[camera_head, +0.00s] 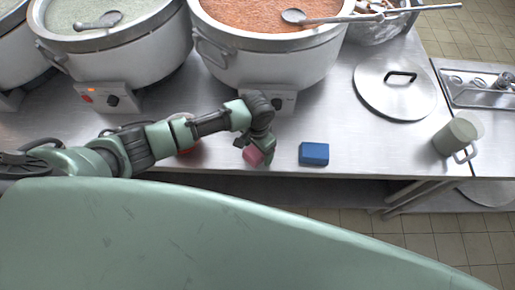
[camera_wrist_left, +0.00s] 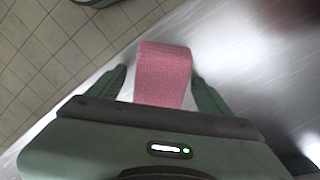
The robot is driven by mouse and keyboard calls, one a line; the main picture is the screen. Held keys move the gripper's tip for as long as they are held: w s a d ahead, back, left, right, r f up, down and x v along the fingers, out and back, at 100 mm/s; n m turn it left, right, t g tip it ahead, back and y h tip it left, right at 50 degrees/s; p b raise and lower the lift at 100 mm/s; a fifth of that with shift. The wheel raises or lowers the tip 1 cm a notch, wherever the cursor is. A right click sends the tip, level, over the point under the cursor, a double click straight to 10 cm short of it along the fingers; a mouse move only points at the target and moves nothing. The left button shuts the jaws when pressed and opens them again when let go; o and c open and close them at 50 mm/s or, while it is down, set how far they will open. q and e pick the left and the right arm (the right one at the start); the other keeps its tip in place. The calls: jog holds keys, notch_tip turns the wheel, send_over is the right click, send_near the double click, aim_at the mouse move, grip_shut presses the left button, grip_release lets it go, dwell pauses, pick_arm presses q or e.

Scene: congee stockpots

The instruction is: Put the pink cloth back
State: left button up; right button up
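The pink cloth (camera_head: 253,156) is a small folded block near the front edge of the steel counter. My left gripper (camera_head: 258,150) points down over it and hides part of it. In the left wrist view the pink cloth (camera_wrist_left: 164,75) lies between the two green fingers of my left gripper (camera_wrist_left: 160,72). A narrow gap shows between the left finger and the cloth; the right fingertip is very close to it. I cannot tell whether the cloth touches the counter. My right gripper is not in view.
A blue folded block (camera_head: 314,153) lies just right of the gripper. Large stockpots (camera_head: 270,62) with ladles stand behind. A round lid (camera_head: 395,88) and a mug (camera_head: 457,137) are on the right. A reddish thing (camera_head: 187,148) is partly hidden by my left arm.

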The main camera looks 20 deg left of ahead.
pick_arm(q)
notch_tip(320, 180, up, 12)
jog(key=b, duration=0.1)
jog(key=shift+r, duration=0.2)
dwell(0.5)
dwell(0.3)
